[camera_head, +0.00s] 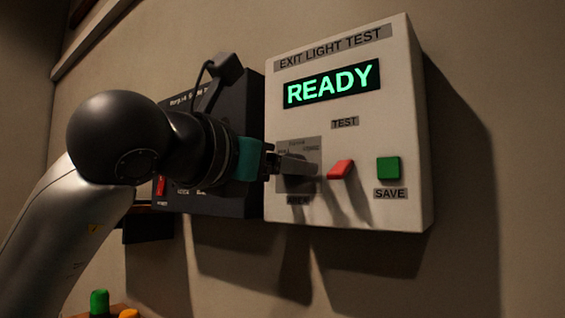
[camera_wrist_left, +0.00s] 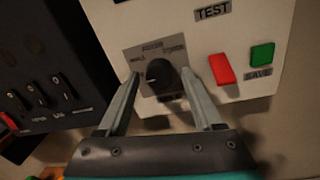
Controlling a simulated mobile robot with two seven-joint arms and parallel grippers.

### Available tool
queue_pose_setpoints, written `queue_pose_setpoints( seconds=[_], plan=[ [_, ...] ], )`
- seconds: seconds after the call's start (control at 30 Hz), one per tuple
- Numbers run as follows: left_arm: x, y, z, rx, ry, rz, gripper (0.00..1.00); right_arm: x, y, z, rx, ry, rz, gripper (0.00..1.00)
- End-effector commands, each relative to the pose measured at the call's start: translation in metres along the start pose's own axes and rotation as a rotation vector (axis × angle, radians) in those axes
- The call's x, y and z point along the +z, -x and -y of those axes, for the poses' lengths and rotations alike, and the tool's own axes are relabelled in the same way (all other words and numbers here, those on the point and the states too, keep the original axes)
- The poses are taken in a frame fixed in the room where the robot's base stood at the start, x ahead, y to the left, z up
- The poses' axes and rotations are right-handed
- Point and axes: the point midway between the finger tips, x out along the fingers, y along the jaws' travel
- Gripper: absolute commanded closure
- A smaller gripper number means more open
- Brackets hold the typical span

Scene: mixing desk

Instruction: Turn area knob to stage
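The area knob (camera_wrist_left: 160,76) is a dark round knob on a grey label plate (camera_wrist_left: 137,54), low on the white exit light test box (camera_head: 347,70). A pale mark shows on the knob's left side in the wrist view. The small position labels around it are too blurred to read surely. My left gripper (camera_wrist_left: 163,68) is open, with one finger on each side of the knob. I cannot tell whether the fingers touch it. In the head view my left gripper (camera_head: 300,168) partly hides the knob. My right gripper is not in view.
A red test switch (camera_head: 341,169) and a green save button (camera_head: 388,168) sit right of the knob. The display (camera_head: 332,84) reads READY. A black box (camera_head: 225,200) with switches adjoins on the left. A green button (camera_head: 99,301) is below left.

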Motion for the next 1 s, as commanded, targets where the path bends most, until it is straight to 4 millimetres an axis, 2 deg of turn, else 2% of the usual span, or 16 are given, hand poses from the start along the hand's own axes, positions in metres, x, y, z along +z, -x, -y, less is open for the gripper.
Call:
queue_pose_setpoints(
  seconds=[0.07, 0.57, 1.0],
  plan=[
    [0.0001, 0.0002, 0.0001, 0.0, 0.0, 0.0, 0.43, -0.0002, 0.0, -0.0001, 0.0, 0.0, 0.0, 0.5],
    [0.0004, 0.0005, 0.0002, -0.001, 0.0, 0.001, 0.99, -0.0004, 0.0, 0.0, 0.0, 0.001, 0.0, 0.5],
    [-0.0002, 0.0008, 0.0004, 0.0, -0.043, 0.005, 1.0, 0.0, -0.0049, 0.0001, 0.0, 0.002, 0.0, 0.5]
  ],
)
